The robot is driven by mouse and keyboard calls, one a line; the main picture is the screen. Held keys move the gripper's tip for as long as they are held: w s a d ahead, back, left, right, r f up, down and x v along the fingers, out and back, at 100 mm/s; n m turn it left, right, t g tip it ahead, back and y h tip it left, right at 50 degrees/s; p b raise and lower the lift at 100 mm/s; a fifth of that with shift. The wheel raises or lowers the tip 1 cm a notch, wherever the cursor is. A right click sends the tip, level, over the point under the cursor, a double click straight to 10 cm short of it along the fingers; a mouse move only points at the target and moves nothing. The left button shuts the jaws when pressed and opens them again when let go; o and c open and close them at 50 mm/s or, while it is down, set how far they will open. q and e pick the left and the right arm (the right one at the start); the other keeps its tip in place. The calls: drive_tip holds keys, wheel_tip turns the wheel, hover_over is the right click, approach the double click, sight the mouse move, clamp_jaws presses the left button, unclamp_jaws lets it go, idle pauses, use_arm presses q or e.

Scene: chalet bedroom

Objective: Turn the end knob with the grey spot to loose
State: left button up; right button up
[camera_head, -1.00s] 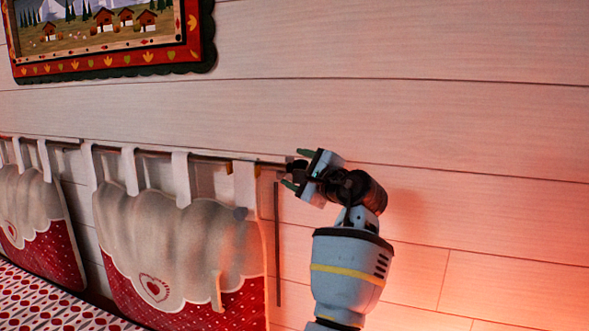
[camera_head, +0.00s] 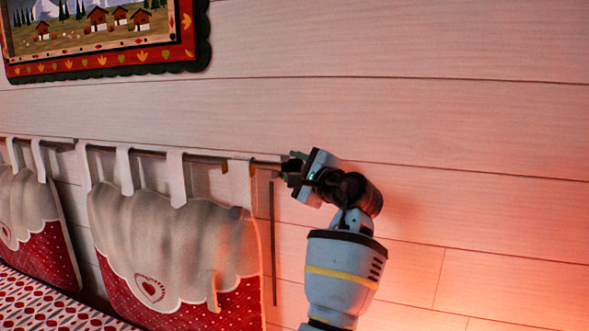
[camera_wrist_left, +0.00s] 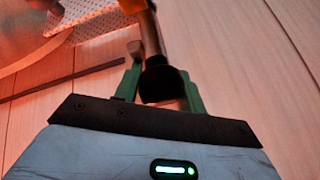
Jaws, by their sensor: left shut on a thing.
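The dark end knob (camera_wrist_left: 160,82) sits at the right end of the rod (camera_head: 266,162) that carries the hanging cushions. In the left wrist view it lies between the two green fingers of my left gripper (camera_wrist_left: 158,88). In the head view the left gripper (camera_head: 291,169) reaches the knob from the right and is shut on it, so the fingers hide most of it. I cannot make out a grey spot on the knob. My right gripper is not in view.
A cushion (camera_head: 170,240) hangs by fabric loops from the rod, close left of the gripper. A thin dark bar (camera_head: 273,245) runs down the plank wall (camera_head: 450,130) beside it. A framed picture (camera_head: 150,60) hangs upper left. The wall to the right is clear.

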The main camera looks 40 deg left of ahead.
use_arm(q)
drive_tip(key=shift+n+y+b, duration=0.6)
drive_tip(key=shift+n+y, duration=0.4)
drive_tip(key=shift+n, duration=0.2)
drive_tip(key=n+y+b, duration=0.1)
drive_tip(key=n, duration=0.1)
drive_tip(key=shift+r+n+y+b, duration=0.15)
drive_tip(key=shift+n+y+b, duration=0.15)
drive_tip(key=shift+b, duration=0.05)
drive_tip(key=shift+r+n+g, duration=0.15)
drive_tip(key=shift+n+g, duration=0.15)
drive_tip(key=shift+n, duration=0.1)
drive_tip(key=shift+b, duration=0.35)
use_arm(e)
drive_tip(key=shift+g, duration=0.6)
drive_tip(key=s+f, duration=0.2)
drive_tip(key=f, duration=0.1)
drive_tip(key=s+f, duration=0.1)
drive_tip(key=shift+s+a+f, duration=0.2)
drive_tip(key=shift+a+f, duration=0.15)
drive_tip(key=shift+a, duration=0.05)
use_arm(q)
drive_tip(key=shift+s+r+n, duration=0.1)
drive_tip(key=shift+r+n, duration=0.1)
drive_tip(key=shift+n, duration=0.1)
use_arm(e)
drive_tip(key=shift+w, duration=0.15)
